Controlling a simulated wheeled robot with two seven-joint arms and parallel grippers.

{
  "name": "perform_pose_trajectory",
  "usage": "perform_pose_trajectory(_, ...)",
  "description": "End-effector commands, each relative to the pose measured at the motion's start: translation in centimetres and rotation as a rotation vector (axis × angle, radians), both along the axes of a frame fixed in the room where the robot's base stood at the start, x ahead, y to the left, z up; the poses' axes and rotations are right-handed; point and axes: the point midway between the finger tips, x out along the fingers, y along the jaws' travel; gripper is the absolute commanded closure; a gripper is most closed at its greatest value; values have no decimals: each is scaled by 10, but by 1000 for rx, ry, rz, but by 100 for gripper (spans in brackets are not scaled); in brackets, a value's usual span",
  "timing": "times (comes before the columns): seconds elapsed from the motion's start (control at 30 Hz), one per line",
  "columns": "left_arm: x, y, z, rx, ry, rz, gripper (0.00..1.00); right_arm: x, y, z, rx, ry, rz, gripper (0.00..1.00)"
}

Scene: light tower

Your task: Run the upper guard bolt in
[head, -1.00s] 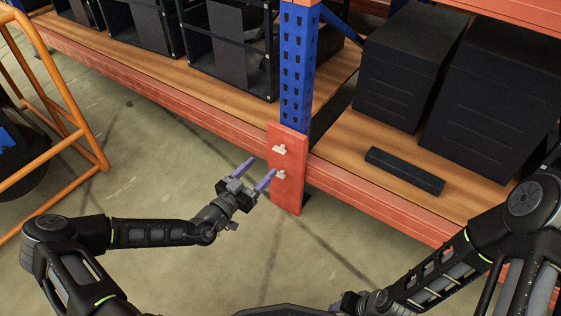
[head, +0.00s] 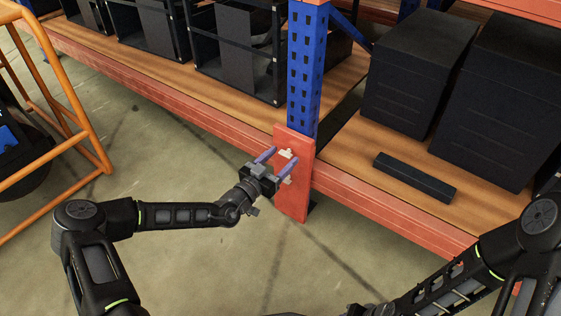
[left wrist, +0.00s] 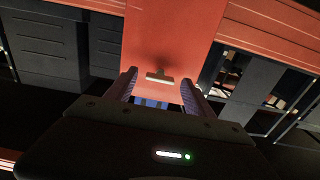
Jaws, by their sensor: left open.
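The red guard plate (head: 292,205) stands against the foot of the blue rack post (head: 304,70). The pale upper guard bolt (head: 288,153) sticks out of its upper part, with a T-shaped head. The lower bolt (head: 288,181) is partly hidden by my gripper. My left gripper (head: 278,160) is open at the plate, one purple finger on each side of the upper bolt. In the left wrist view the bolt head (left wrist: 160,80) lies between the open fingers (left wrist: 160,78), with gaps on both sides. My right gripper's fingers do not show; that arm leaves the bottom edge.
An orange beam (head: 390,212) runs along the shelf front beside the plate. A dark bar (head: 414,177) and black boxes (head: 418,75) stand on the right shelf. An orange frame (head: 85,140) stands at far left. The floor before the plate is clear.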

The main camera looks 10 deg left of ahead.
Motion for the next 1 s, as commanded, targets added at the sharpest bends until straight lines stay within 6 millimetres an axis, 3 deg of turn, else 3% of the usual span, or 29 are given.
perform_pose_trajectory(0.2, 0, 0, 1, 0, 0, 0, 39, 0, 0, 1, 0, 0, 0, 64)
perform_pose_trajectory(0.9, 0, 0, 0, 0, 0, 0, 96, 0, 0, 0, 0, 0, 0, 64)
perform_pose_trajectory(1.0, 0, 0, 0, 0, 0, 0, 100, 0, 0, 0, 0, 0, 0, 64)
